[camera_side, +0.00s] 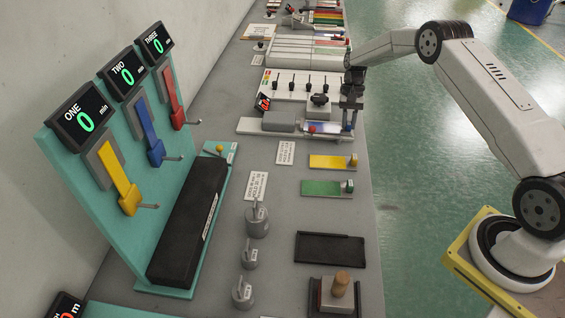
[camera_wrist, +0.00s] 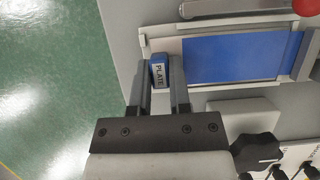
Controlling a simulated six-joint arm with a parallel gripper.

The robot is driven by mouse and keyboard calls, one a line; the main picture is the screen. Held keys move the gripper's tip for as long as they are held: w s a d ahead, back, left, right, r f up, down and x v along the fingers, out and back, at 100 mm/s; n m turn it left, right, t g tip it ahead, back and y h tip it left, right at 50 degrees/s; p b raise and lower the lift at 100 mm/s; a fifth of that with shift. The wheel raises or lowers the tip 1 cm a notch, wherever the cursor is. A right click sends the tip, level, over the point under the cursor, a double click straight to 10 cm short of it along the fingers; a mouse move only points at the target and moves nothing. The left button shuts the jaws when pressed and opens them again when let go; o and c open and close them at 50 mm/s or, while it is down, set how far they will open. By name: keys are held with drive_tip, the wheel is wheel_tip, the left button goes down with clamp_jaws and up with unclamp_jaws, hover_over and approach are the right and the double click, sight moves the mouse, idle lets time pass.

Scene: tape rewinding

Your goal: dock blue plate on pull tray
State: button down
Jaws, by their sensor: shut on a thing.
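The blue plate (camera_wrist: 232,58) lies flat within a pale frame that appears to be the pull tray (camera_wrist: 145,42) in the wrist view. The plate's end block (camera_wrist: 159,74), labelled PLATE, sits between my two fingers. My gripper (camera_wrist: 158,86) is shut on this block, at the plate's left end in that view. In the side view, my gripper (camera_side: 348,124) reaches down at the right end of the blue plate (camera_side: 326,127). The fingers partly hide the plate there. Whether the plate is fully seated cannot be told.
A red knob (camera_wrist: 305,8) stands beside the frame. A grey block (camera_side: 280,121) adjoins it, and a panel with black knobs (camera_side: 295,84) lies behind. A yellow plate (camera_side: 328,161) and a green plate (camera_side: 322,188) lie in front. The bench's right edge is close to my gripper.

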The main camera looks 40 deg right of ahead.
drive_tip(key=shift+f, duration=0.1)
drive_tip(key=c, duration=0.6)
unclamp_jaws()
drive_tip(key=shift+v, duration=6.15)
drive_tip(key=shift+a, duration=0.15)
